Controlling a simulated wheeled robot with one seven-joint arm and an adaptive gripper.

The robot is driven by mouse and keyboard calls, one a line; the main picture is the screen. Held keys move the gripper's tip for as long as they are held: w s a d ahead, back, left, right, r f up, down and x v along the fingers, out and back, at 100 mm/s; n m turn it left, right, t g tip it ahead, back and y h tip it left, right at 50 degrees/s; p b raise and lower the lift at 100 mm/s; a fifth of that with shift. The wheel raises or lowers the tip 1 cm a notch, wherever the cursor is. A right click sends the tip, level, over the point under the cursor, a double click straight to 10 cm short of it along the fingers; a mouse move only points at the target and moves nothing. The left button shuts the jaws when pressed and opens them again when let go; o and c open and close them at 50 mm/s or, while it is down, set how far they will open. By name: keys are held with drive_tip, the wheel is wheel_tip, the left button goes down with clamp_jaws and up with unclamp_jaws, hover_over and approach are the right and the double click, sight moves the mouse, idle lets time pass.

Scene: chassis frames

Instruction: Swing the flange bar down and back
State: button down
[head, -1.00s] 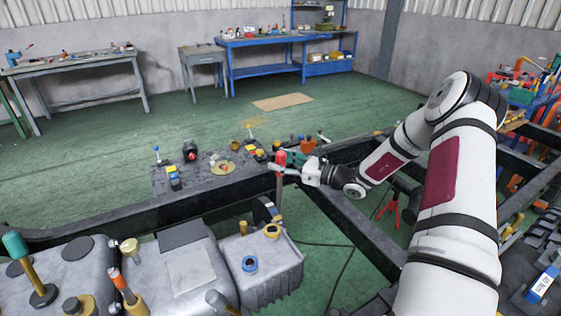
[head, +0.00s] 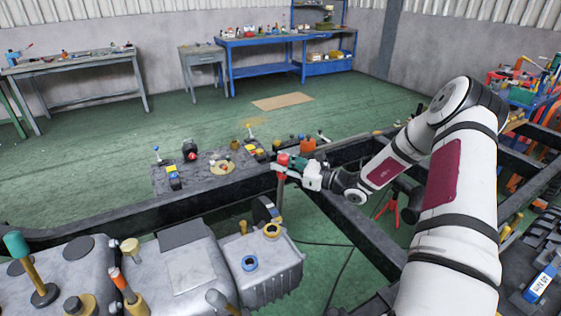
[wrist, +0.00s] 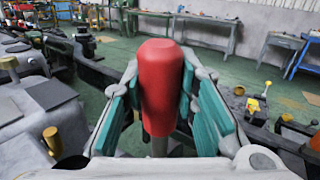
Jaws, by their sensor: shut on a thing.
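The red-handled bar, which looks like the flange bar, stands roughly upright at the dark frame rail; its red grip (head: 283,159) shows in the head view at my gripper. In the wrist view the red grip (wrist: 161,85) fills the middle, with a short grey stem below it. My gripper (head: 287,165) has its teal-padded fingers on both sides of the grip, and it also shows in the wrist view (wrist: 161,100). It is shut on the grip. The bar's lower end and pivot are hard to make out.
A dark plate with several small knobs (head: 205,180) lies just left of my gripper. Grey tank-like housings (head: 262,262) with caps and levers fill the front left. Dark frame rails (head: 350,225) run under my arm. Workbenches (head: 285,38) stand far back beyond open green floor.

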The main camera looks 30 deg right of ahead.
drive_tip(key=s+f+n+t+y+b, duration=0.1)
drive_tip(key=s+f, duration=0.3)
drive_tip(key=s, duration=0.5)
drive_tip(key=s+f+n+t+y+b, duration=0.1)
drive_tip(key=s+f+n+t+y, duration=0.1)
drive_tip(key=s, duration=0.7)
drive_tip(key=shift+s+f+n+y, duration=0.15)
drive_tip(key=shift+f+n+y, duration=0.8)
drive_tip(key=shift+n, duration=0.25)
drive_tip(key=c, duration=1.2)
unclamp_jaws()
drive_tip(key=shift+c, duration=0.2)
drive_tip(key=shift+r, duration=0.15)
wheel_tip(320, 180, up, 10)
